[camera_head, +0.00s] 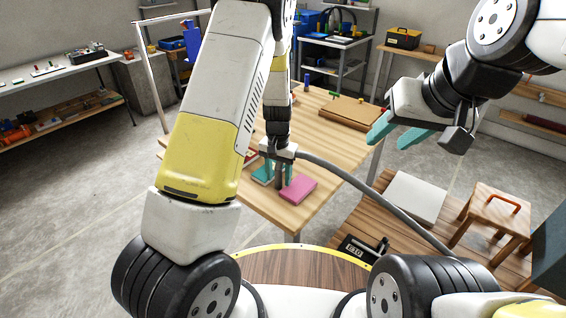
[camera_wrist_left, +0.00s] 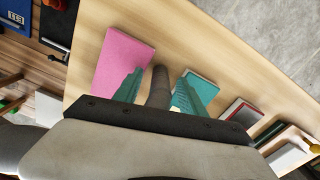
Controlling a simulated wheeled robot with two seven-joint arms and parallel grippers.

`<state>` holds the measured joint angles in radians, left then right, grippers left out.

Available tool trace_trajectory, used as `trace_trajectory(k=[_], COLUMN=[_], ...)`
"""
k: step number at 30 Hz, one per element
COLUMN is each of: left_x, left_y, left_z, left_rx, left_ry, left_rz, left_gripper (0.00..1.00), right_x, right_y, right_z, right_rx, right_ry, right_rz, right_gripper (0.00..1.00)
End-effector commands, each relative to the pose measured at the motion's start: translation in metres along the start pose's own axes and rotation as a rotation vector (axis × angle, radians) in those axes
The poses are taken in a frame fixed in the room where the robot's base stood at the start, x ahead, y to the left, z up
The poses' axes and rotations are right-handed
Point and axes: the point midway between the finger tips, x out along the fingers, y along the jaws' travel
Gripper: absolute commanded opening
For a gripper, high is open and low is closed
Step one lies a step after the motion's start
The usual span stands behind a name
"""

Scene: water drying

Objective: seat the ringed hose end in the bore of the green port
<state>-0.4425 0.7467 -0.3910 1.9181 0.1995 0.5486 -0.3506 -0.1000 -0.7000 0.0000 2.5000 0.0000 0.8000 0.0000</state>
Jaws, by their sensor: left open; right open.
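My left gripper (camera_head: 277,180) is low over the wooden table, its teal fingers pointing down and apart. The grey hose (camera_head: 375,193) runs from beside this gripper down to the lower right. In the left wrist view, a grey hose-like cylinder (camera_wrist_left: 158,88) lies between the spread fingers of my left gripper (camera_wrist_left: 163,76); contact cannot be told. No ring on it is discernible. My right gripper (camera_head: 392,136) is open and empty, raised at the right, clear of the hose. I cannot make out the green port's bore in either view.
A pink block (camera_head: 299,189) lies on the wooden table (camera_head: 325,135) beside my left gripper. A brown board (camera_head: 350,112) lies at its far right. Floor at left is clear.

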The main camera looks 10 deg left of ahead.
Motion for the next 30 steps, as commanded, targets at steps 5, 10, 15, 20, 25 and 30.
trace_trajectory(k=[5, 10, 15, 20, 25, 30], left_x=[0.0, 0.0, -0.001, -0.001, -0.005, -0.022], left_y=[0.0, 0.0, 0.0, 0.0, 0.0, 0.0], left_z=[0.0, 0.0, 0.0, 0.0, -0.001, -0.001], left_rx=[0.0, 0.0, 0.0, 0.0, 0.0, 0.0], left_ry=[0.0, 0.0, 0.0, 0.001, 0.002, 0.004], left_rz=[0.0, 0.0, 0.0, 0.0, 0.0, 0.0], left_gripper=[0.44, 0.11, 0.0, 0.0, 0.0, 0.0], right_x=[0.0, 0.0, 0.0, 0.0, 0.0, 0.0], right_y=[0.0, 0.0, 0.0, 0.0, 0.0, 0.0], right_z=[0.0, 0.0, 0.0, 0.0, 0.0, 0.0], right_rx=[0.0, 0.0, 0.0, 0.0, 0.0, 0.0], right_ry=[0.0, 0.0, 0.0, 0.0, 0.0, 0.0], right_rz=[0.0, 0.0, 0.0, 0.0, 0.0, 0.0], right_gripper=[0.45, 0.45, 0.45, 0.45, 0.45, 0.45])
